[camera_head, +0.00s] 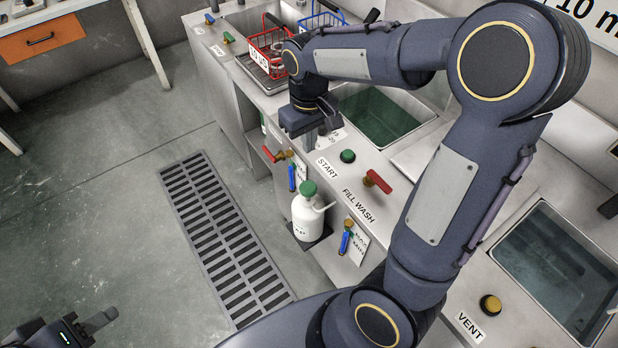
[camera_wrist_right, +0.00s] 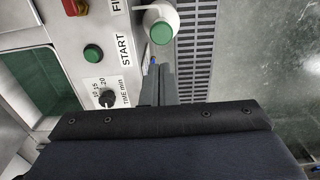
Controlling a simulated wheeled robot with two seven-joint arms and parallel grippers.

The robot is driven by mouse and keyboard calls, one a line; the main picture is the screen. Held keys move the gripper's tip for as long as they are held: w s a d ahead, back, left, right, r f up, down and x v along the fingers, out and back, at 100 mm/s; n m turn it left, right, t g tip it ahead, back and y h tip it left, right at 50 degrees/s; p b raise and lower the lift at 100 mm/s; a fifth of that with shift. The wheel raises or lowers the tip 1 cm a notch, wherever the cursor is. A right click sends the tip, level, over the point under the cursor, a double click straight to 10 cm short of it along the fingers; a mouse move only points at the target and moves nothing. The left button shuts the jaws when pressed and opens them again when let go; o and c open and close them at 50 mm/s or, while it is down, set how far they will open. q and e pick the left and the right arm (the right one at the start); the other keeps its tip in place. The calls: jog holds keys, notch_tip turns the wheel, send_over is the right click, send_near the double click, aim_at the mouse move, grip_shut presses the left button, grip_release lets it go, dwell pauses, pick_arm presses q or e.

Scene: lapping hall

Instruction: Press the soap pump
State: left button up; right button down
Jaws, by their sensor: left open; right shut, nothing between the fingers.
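The soap pump is a white bottle (camera_head: 308,222) with a green top (camera_head: 308,188) and a side spout. It stands upright on a small dark shelf (camera_head: 310,242) on the front of the steel counter. In the right wrist view its green top (camera_wrist_right: 161,32) shows beyond my fingers. My right gripper (camera_head: 312,140) is shut and empty, pointing down over the counter's front edge, behind and above the bottle and apart from it. Its fingers also show in the wrist view (camera_wrist_right: 160,84). My left gripper (camera_head: 98,322) is at the bottom left, partly cut off, open and far from the bottle.
A green START button (camera_head: 348,156) and a red handle (camera_head: 377,181) sit on the counter near the bottle. Blue-handled valves (camera_head: 345,241) flank the bottle. A red basket (camera_head: 268,52) stands behind. The floor before the counter, with a grate (camera_head: 225,240), is clear.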

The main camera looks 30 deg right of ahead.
aim_at(309, 187)
notch_tip(309, 187, down, 14)
jog(key=shift+f, duration=0.1)
dwell(0.5)
notch_tip(309, 187, down, 3)
jog(key=shift+s+r+b, duration=0.1)
jog(key=shift+b, duration=1.15)
jog(key=shift+r, duration=0.1)
